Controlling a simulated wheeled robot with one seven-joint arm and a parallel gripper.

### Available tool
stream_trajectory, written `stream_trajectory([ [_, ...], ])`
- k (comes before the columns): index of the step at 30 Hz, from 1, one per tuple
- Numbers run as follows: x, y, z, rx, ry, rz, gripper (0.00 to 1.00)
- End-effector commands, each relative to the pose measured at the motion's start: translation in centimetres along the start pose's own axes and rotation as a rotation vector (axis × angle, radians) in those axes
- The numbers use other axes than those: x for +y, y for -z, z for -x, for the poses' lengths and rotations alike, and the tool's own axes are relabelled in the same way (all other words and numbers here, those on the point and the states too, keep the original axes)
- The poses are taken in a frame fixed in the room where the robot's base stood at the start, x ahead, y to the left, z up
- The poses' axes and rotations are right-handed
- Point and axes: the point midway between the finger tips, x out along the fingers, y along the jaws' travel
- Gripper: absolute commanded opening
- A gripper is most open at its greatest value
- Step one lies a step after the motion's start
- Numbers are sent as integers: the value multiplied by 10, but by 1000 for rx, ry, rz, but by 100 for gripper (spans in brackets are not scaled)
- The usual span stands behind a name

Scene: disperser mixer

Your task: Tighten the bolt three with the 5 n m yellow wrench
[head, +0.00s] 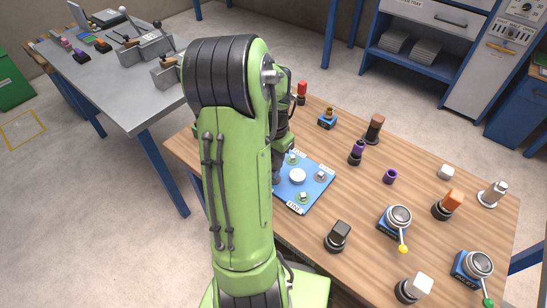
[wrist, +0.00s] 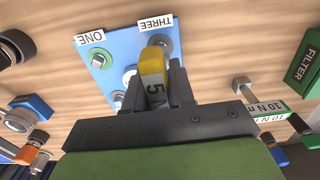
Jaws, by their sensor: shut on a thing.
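The blue plate (wrist: 122,44) carries bolts with printed labels. Bolt three (wrist: 163,41) is a grey fastener beside the THREE label at the plate's top edge in the wrist view, partly covered by the wrench. My gripper (wrist: 156,82) is shut on the yellow wrench (wrist: 152,62), whose grey part shows a "5". The wrench's yellow end overlaps the near side of bolt three; whether it touches cannot be told. Bolt one (wrist: 100,58) has a green base. In the head view the plate (head: 322,192) lies on the table, and my arm hides the gripper and wrench.
A wrench labelled 10 N m (wrist: 262,107) and a green FILTER box (wrist: 305,65) lie to the right in the wrist view. On the wooden table (head: 365,265), a black-topped part (head: 339,233) and blue gauge units (head: 393,222) stand right of the plate.

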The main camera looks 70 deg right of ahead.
Motion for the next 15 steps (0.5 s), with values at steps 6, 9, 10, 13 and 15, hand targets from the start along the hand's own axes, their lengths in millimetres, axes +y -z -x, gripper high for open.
stream_trajectory([
  [6, 0, 0, 0, 1, 0, 0, 0],
  [9, 0, 0, -1, 0, 0, 0, 0],
  [10, 0, 0, -1, 0, 0, 0, 0],
  [13, 0, 0, -4, 0, 0, 0, 0],
  [15, 0, 0, -6, 0, 0, 0, 0],
])
